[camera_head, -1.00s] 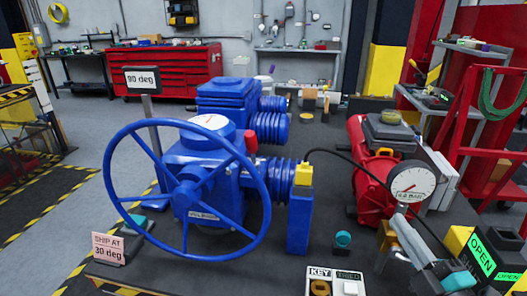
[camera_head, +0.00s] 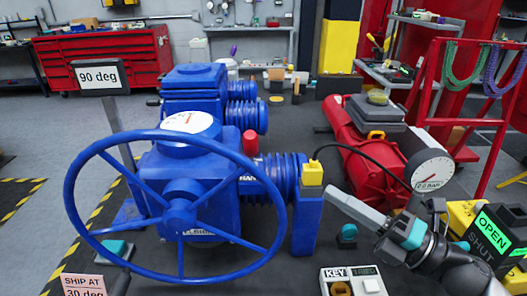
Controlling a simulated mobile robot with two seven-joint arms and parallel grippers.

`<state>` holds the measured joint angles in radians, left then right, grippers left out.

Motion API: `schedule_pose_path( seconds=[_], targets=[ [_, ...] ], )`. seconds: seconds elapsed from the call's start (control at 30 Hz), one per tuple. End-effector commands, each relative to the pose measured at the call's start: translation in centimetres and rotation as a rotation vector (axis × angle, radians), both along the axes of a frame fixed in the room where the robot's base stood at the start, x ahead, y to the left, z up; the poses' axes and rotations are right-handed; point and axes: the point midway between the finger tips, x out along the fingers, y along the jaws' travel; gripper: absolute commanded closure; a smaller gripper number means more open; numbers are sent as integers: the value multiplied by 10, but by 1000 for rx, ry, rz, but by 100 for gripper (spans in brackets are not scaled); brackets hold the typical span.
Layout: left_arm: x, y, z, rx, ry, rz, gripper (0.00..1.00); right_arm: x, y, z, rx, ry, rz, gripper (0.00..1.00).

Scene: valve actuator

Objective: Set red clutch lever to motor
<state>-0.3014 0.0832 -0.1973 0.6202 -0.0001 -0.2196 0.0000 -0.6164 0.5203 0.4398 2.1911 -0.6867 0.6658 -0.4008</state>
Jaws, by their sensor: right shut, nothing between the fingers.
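The blue valve actuator (camera_head: 190,165) stands left of centre with its large blue handwheel (camera_head: 180,207) in front. The red clutch lever (camera_head: 250,143) is a short, upright red piece beside the actuator's round dial (camera_head: 189,122), near the ribbed blue motor housing. Its lower end is hidden by the blue body. My right gripper (camera_head: 336,196) comes in from the lower right. Its grey fingers are shut and empty, pointing up and left. The fingertips are right of the yellow-capped blue post, apart from the lever. My left gripper is not in view.
A yellow cap (camera_head: 312,173) with a black cable sits between my right gripper and the lever. A red tank (camera_head: 365,150) and pressure gauge (camera_head: 430,171) stand behind the gripper. A key box (camera_head: 353,281) and OPEN/SHUT box (camera_head: 490,240) are in front and right.

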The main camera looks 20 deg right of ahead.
Motion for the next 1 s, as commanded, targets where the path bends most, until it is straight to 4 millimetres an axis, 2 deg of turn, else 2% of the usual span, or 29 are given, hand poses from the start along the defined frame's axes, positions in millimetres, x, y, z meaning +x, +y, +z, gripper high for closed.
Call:
schedule_pose_path(
  seconds=[0.1,0.27,0.63,1.0],
  targets=[
    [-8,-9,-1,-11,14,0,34,0,0,0,1,0,-1,100],
    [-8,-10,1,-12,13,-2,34,6,4,2,2,-1,1,100],
    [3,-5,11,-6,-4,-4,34,47,36,17,2,-3,1,100],
    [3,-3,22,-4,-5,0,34,87,66,29,2,-2,0,100]
  ],
)
